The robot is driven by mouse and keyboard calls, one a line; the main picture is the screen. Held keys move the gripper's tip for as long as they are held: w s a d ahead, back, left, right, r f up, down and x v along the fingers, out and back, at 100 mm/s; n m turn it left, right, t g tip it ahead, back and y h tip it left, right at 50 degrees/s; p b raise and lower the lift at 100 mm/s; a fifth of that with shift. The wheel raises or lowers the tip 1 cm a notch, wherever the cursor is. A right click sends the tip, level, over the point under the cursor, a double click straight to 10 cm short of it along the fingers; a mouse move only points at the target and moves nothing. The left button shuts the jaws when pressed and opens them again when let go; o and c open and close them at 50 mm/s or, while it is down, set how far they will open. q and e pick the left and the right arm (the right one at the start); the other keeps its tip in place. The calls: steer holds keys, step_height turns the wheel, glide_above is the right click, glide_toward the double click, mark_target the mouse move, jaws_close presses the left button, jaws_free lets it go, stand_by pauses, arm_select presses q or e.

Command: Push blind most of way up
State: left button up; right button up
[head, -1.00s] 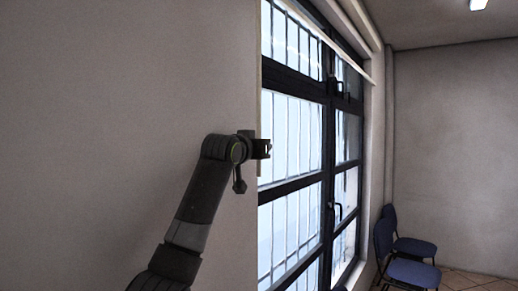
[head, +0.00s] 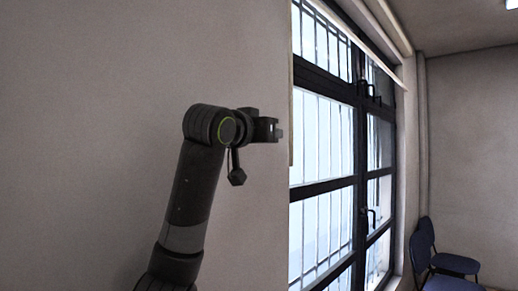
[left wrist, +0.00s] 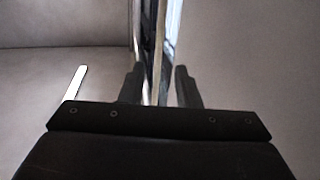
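A pale, slanted bar (head: 362,45) runs along the top of the window and looks like the bottom edge of the raised blind; I cannot tell for sure. The dark-framed window (head: 325,135) below it is uncovered. My left gripper (head: 277,130) is in front of the wall, just left of the window's near edge, well below the bar. In the left wrist view its two fingers (left wrist: 159,85) stand apart, with a thin beige strip (left wrist: 158,45) showing in the gap. Whether the strip lies between the fingers or beyond them is unclear. My right gripper is out of view.
A plain wall (head: 90,120) fills the left side. Blue chairs (head: 440,262) stand at the lower right near the window. Dark window handles (head: 370,92) stick out from the frame. A ceiling light (head: 512,4) shows at the top right.

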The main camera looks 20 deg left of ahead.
arm_select(q)
steer(key=shift+s+a+b, duration=0.15)
steer(key=shift+s+b, duration=0.1)
steer(key=shift+s, duration=0.65)
steer(key=shift+s+a+b, duration=0.15)
steer(key=shift+s+b, duration=0.05)
steer(key=shift+s, duration=0.65)
steer(key=shift+f, duration=0.1)
